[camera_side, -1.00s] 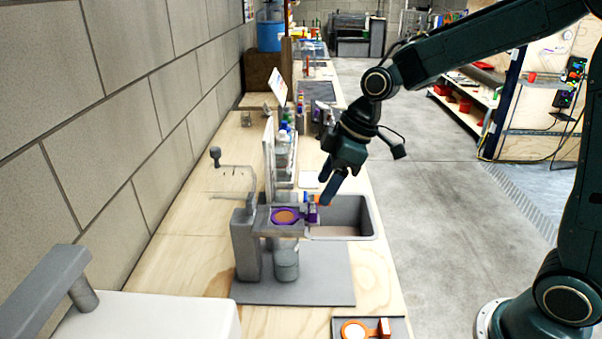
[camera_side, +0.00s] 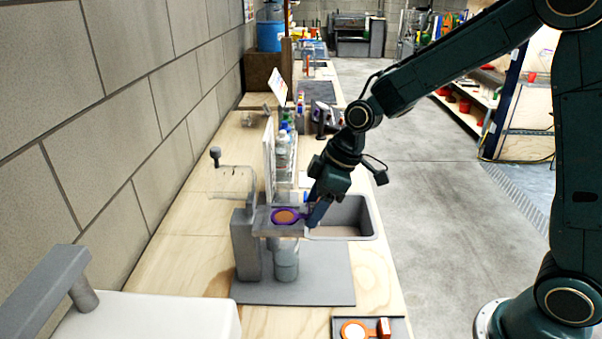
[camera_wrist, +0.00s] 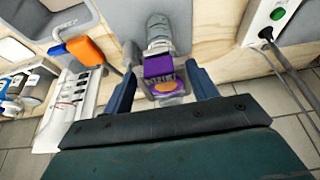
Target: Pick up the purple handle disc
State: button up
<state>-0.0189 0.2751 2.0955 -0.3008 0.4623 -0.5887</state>
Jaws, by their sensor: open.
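The purple handle disc (camera_side: 285,216) has a purple ring with an orange-brown centre and lies on the grey arm of the stand (camera_side: 245,245). In the wrist view its purple handle (camera_wrist: 158,66) stands up towards the camera, with the ring (camera_wrist: 167,86) behind it. My gripper (camera_side: 313,218) is at the handle end, to the right of the ring. In the wrist view the two blue fingers (camera_wrist: 163,85) are apart, one on each side of the handle, with gaps visible. Whether the fingertips touch anything is hidden in the side view.
An orange handle disc (camera_side: 354,330) lies on a grey plate at the front edge. A sink (camera_side: 345,222) lies right of the stand. A white panel (camera_side: 268,165) and bottles (camera_side: 283,148) stand behind. A grey cylinder (camera_side: 285,262) is below the stand's arm.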

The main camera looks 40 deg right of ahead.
dwell(0.4)
jog(key=c, duration=1.1)
jog(key=shift+o, duration=0.2)
jog(key=shift+r, duration=0.15)
notch_tip(320, 180, up, 20)
dwell(0.4)
